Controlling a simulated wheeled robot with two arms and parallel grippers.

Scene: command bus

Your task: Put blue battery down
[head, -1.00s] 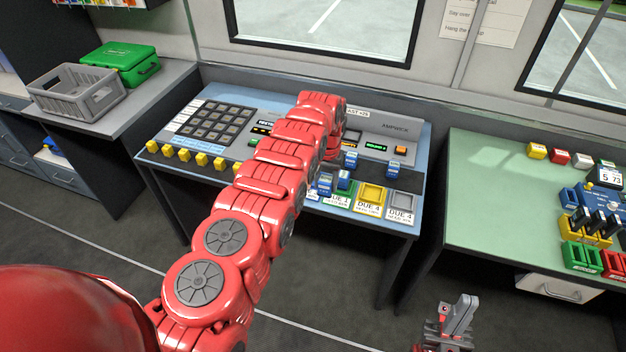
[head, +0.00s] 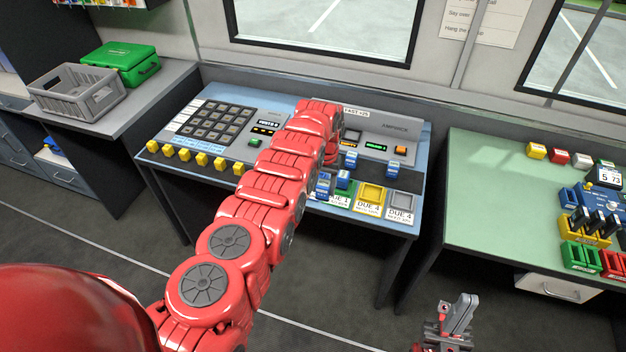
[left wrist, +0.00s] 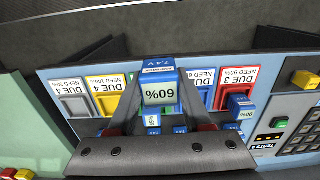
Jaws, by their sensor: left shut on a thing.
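In the left wrist view, my left gripper (left wrist: 160,118) is shut on a blue battery (left wrist: 160,93) with a white percent label. It is held in front of the row of coloured bays, between the green bay (left wrist: 133,82) and the blue bay (left wrist: 203,92). Whether it touches the panel cannot be told. In the head view my red left arm hides most of that gripper. Other blue batteries stand on the console, one at the right (head: 391,168) and one near the red bay (left wrist: 240,105). My right gripper (head: 458,315) is low, away from the console, seemingly empty.
The yellow bay (head: 371,194) and grey bay (head: 401,201) look empty. A keypad (head: 213,123) and several yellow blocks (head: 185,155) lie left on the console. A green bench (head: 490,190) stands right, across a gap. A grey crate (head: 77,88) is at far left.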

